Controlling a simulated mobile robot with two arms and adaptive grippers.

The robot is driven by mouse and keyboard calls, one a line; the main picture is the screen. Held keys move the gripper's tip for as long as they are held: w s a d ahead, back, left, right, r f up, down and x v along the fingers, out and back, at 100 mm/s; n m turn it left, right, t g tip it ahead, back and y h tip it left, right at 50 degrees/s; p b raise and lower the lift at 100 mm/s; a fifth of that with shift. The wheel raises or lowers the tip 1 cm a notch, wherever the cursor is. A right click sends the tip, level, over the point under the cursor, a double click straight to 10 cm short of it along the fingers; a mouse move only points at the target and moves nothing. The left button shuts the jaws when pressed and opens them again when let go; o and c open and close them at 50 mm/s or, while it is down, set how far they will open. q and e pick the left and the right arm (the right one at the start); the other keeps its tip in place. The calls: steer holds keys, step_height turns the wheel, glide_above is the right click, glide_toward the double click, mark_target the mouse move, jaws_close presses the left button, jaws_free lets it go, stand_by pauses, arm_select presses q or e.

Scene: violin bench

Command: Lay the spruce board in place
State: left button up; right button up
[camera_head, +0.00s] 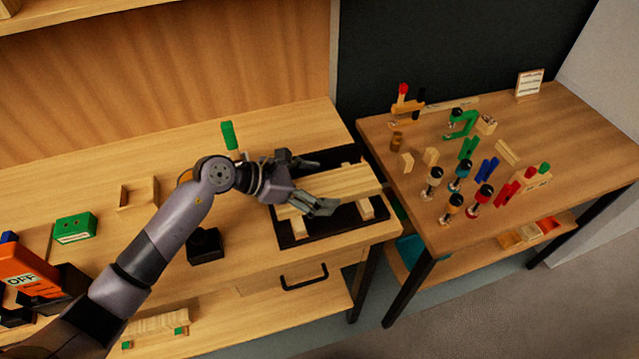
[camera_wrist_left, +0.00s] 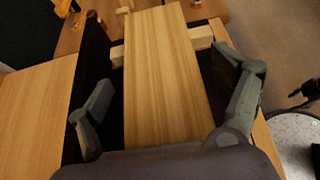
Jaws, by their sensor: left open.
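The spruce board (camera_head: 345,184) is a pale, straight-grained plank. It lies across light wooden blocks (camera_head: 366,208) on a black mat (camera_head: 291,235) at the bench's right end. My left gripper (camera_head: 318,184) is open at the board's left part, one finger on each side of it. In the left wrist view the board (camera_wrist_left: 165,75) runs between the two spread fingers (camera_wrist_left: 165,112), with visible gaps on both sides. The board's near end is hidden behind the gripper body. My right gripper is not in view.
A second table (camera_head: 590,130) at the right holds several clamps and small wooden pieces. A green upright piece (camera_head: 228,135) stands behind my left arm. A black block (camera_head: 205,246), an open wooden box (camera_head: 137,194) and a green box (camera_head: 75,228) are on the bench.

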arm_select(q)
steer(key=b+v, duration=0.3)
steer(key=v, duration=0.8)
steer(key=shift+f, duration=0.15)
steer(key=shift+s+a+r+b, duration=0.15)
steer(key=shift+a+r+b, duration=0.15)
steer(key=shift+a+r, duration=0.15)
steer(key=shift+f, duration=0.1)
